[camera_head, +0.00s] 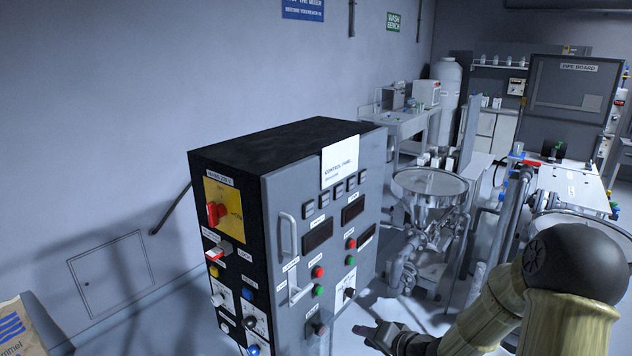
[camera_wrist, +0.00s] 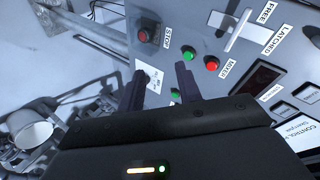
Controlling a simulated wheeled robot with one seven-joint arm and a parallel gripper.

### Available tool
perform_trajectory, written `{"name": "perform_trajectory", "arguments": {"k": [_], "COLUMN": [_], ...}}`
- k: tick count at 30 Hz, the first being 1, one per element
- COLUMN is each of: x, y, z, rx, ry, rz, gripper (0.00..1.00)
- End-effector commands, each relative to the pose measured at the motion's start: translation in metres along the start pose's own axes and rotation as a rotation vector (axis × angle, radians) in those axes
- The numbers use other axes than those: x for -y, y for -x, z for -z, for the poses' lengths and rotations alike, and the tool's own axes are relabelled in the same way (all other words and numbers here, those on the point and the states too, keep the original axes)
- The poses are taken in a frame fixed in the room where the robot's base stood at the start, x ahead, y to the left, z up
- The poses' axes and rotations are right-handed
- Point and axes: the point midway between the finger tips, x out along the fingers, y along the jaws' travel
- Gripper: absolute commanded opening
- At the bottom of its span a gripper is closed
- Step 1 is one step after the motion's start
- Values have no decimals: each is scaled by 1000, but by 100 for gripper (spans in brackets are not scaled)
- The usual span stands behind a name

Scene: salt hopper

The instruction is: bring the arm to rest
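My gripper (camera_head: 365,331) is low in front of the grey control panel cabinet (camera_head: 272,195) in the head view, near its lower right side. In the wrist view my gripper (camera_wrist: 160,78) has its two dark fingers apart, with nothing held between them. The panel face (camera_wrist: 215,25) fills the upper right of that view, seen tilted. A white plate (camera_wrist: 152,76) on the panel shows behind the fingers; whether they touch it I cannot tell. My arm comes in from the lower right of the head view.
A steel hopper (camera_head: 430,185) with pipes stands right of the cabinet. A red rotary switch (camera_head: 215,212), a door handle (camera_head: 288,233) and several buttons are on the cabinet. A paper sack (camera_head: 25,330) is at the lower left. A white-topped bench (camera_head: 570,185) is at the right.

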Motion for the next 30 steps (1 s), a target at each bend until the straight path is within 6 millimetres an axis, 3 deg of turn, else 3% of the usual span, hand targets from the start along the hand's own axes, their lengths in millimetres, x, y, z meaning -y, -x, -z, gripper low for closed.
{"name": "perform_trajectory", "arguments": {"k": [5,9,18,23,30], "x": [-18,-24,-6,2,2], "y": [26,62,140,156,157], "z": [-5,-16,-77,-99,-101], "rx": [15,80,349,438,448], "ry": [246,375,479,480,480], "rz": [-345,-563,-776,-768,-767], "gripper": [35,35,35,35,35]}}
